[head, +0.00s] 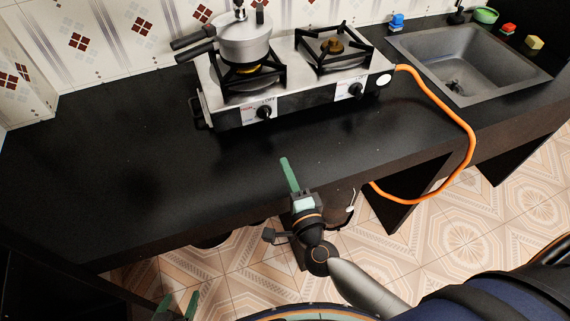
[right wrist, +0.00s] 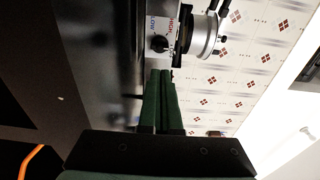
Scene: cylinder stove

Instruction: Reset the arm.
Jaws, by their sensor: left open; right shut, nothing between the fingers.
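My right gripper (head: 286,163) reaches up from the bottom of the head view, in front of the stove near the counter's front edge. Its green fingers are closed together with nothing between them. They also show shut in the right wrist view (right wrist: 162,80), below the stove knob (right wrist: 160,43) in the picture. My left gripper (head: 178,303) shows only as green fingertips at the bottom left edge of the head view. The fingers are apart with nothing seen between them. The rest of the left arm is hidden.
A two-burner stove (head: 300,108) stands on the black counter (head: 120,150), a pressure cooker (head: 243,42) on its left burner. An orange hose (head: 472,140) loops from the stove over the front edge. A sink (head: 470,60) is at right. The left counter is clear.

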